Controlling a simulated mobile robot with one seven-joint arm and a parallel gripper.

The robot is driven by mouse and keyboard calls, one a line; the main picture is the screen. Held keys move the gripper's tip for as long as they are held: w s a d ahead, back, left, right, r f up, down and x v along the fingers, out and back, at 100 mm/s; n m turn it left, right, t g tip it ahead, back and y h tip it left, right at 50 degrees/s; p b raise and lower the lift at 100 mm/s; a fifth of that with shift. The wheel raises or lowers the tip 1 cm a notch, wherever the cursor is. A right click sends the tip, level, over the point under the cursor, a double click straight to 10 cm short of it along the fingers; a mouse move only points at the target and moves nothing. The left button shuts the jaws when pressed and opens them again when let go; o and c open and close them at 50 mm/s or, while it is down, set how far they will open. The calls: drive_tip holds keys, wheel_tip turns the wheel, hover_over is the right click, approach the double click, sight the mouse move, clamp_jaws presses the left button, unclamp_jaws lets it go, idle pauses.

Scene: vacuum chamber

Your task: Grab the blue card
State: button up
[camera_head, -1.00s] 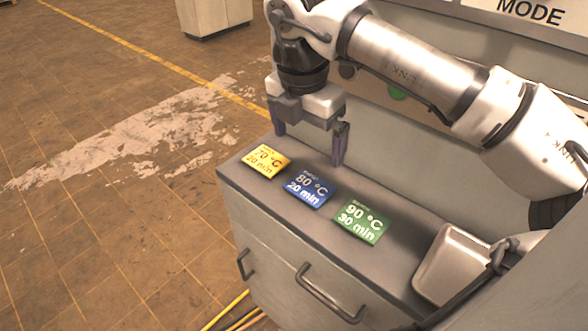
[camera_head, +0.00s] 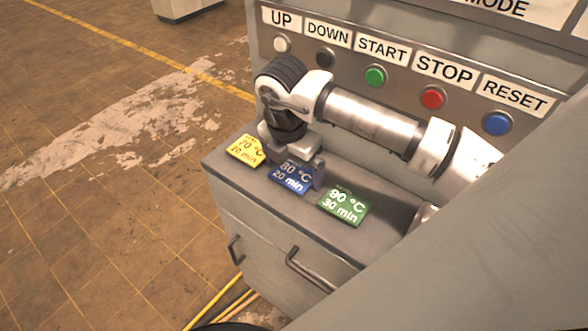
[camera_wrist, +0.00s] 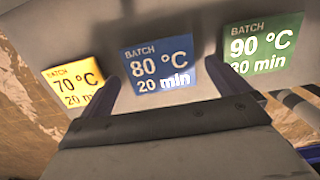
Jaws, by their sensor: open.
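The blue card (camera_head: 290,177), marked 80 °C and 20 min, lies on the grey cabinet top between the yellow and green cards. My gripper (camera_head: 293,172) is low over it and hides part of its upper edge. In the wrist view the blue card (camera_wrist: 158,66) shows between the two open fingers (camera_wrist: 163,88), with one finger near each side. The jaws hold nothing. I cannot tell whether the fingertips touch the cabinet top.
The yellow card (camera_head: 246,150) lies to the left and the green card (camera_head: 344,206) to the right, both close by. The button panel (camera_head: 404,88) rises behind. The cabinet top (camera_head: 388,206) has clear room around the green card.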

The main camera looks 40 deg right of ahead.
drive_tip(key=shift+d+f, duration=0.1)
drive_tip(key=shift+f, duration=0.75)
drive_tip(key=shift+c, duration=0.4)
drive_tip(key=c, duration=0.8)
